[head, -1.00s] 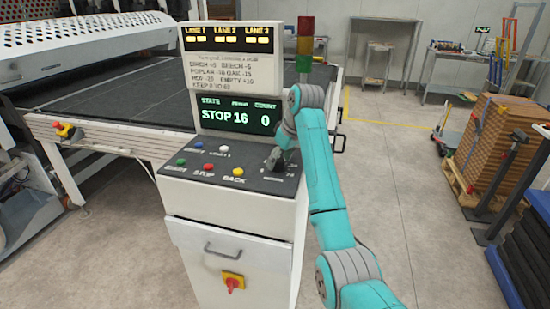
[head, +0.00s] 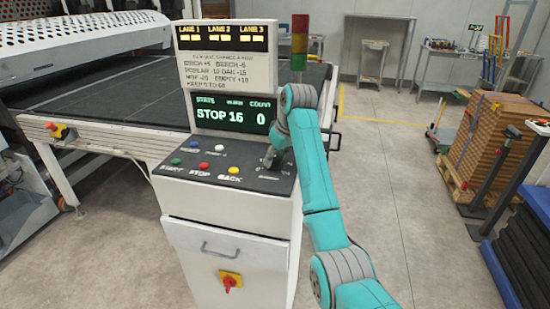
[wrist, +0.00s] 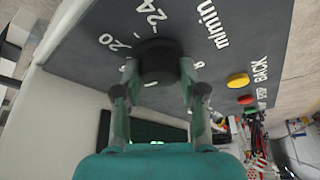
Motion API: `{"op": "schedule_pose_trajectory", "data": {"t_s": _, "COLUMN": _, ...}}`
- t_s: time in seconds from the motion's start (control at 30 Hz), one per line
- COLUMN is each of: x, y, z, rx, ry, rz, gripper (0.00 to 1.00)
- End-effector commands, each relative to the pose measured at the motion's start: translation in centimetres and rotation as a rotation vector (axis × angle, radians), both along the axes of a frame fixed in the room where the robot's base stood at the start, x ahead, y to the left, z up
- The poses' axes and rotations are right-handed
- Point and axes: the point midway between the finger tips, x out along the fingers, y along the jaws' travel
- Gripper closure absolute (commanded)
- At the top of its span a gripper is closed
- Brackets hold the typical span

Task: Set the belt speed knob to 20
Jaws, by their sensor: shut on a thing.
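The belt speed knob (wrist: 158,62) is a round black dial on the dark panel top, with white marks around it, 20 and 24 among them, and "m/min" beside it. My gripper (wrist: 158,78) is shut on the knob, one finger on each side, in the wrist view. In the head view my gripper (head: 268,158) is at the right part of the panel and largely hides the knob. The display (head: 232,114) reads STOP, 16 and 0. The knob's pointer is not clear to me.
The console panel (head: 206,182) also has green, red, white and yellow buttons; the yellow BACK button (wrist: 238,80) lies to the right of the knob in the wrist view. A signal tower (head: 299,45) stands behind. Open floor (head: 390,180) lies to the right.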

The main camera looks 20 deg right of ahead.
Motion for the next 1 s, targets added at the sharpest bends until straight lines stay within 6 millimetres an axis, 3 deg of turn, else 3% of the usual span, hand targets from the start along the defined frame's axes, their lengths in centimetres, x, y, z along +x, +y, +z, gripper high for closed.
{"op": "schedule_pose_trajectory", "data": {"t_s": 1.0, "x": -0.04, "y": 0.43, "z": -0.09, "rx": -0.001, "ry": 0.002, "rz": -0.835, "gripper": 0.94}}
